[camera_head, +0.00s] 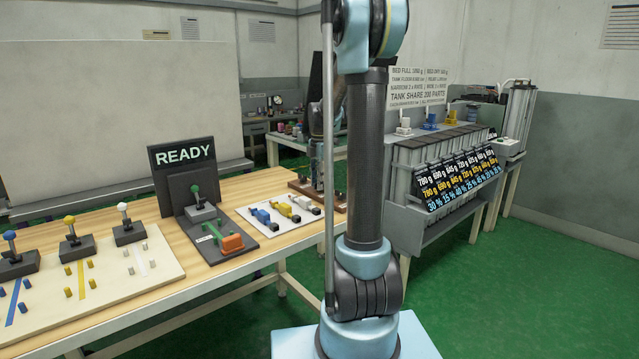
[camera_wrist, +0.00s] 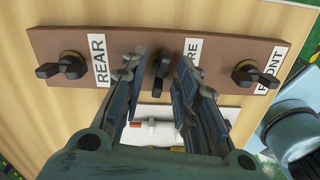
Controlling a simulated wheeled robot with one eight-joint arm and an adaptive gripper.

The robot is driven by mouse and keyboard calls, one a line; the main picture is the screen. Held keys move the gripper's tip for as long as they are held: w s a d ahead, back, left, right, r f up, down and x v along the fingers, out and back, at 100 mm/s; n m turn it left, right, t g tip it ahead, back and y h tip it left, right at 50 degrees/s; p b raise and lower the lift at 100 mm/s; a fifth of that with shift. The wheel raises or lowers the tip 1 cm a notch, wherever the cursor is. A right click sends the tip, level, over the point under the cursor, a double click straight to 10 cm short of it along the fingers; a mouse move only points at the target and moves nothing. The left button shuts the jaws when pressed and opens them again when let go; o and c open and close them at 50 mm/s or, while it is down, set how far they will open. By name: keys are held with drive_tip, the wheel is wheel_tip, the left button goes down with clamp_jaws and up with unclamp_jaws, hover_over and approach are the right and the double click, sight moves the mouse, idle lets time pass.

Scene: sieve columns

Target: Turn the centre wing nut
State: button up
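The centre wing nut (camera_wrist: 158,76) is black, on a brown board (camera_wrist: 215,47) in the wrist view. Its wing points down the picture. A label beside it is partly covered and ends in "RE". My gripper (camera_wrist: 157,72) is open, with one finger on each side of this nut. A gap shows on both sides, and I cannot tell the exact height of the fingertips. The rear wing nut (camera_wrist: 65,66) is at the left and the front wing nut (camera_wrist: 256,77) at the right; their wings lie roughly crosswise.
A white board with blue, white and yellow clamps (camera_head: 283,209) lies beside the brown board. A dark READY station (camera_head: 183,155) and a board of coloured levers (camera_head: 85,275) stand farther left on the wooden table. A rack of grey columns (camera_head: 445,165) stands at the right.

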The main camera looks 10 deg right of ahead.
drive_tip(key=shift+c, duration=0.5)
clamp_jaws()
